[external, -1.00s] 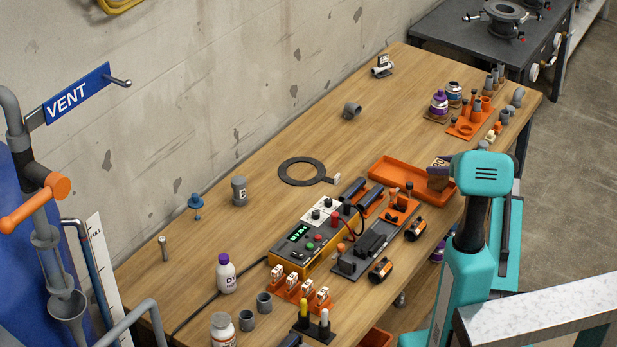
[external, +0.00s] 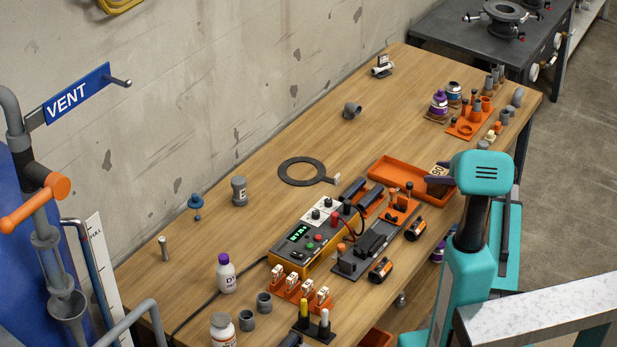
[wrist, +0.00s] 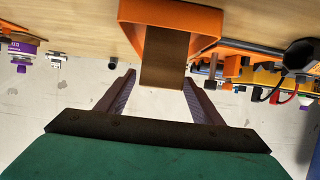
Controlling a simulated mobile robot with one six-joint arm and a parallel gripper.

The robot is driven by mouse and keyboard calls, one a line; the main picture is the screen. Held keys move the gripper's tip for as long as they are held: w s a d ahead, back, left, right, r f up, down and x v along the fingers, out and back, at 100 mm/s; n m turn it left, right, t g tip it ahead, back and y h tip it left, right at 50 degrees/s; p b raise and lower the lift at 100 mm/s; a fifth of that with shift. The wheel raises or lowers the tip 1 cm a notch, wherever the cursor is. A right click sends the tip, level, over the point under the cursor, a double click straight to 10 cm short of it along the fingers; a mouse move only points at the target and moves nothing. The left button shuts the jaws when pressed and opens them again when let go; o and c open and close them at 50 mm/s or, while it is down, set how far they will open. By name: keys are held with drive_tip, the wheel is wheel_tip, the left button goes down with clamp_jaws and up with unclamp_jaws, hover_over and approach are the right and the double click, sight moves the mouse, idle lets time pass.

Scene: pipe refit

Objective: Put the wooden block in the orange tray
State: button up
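The wooden block (wrist: 165,58) is brown and shows in the wrist view against the orange tray (wrist: 126,12), between my gripper's fingers. In the external view the block (external: 440,168) is at the right end of the orange tray (external: 396,171), with a pale, dark-marked face visible. My gripper (wrist: 160,78) has its two purple fingers spread, with a gap on each side of the block. In the external view my gripper (external: 438,181) partly hides the block. Its underside and its contact with the tray floor are hidden.
An orange rack of fittings (external: 466,126) stands beyond the tray. A grey fixture (external: 372,250) and a yellow tester (external: 301,241) with cables lie nearer. A black ring (external: 301,172) lies to the left. The tray's left part is empty, and the far tabletop is mostly clear.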

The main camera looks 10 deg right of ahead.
drive_tip(key=shift+r, duration=0.2)
idle(0.3)
drive_tip(key=b+v, duration=0.1)
drive_tip(key=v, duration=1.1)
drive_tip(key=shift+f, duration=0.1)
idle(0.5)
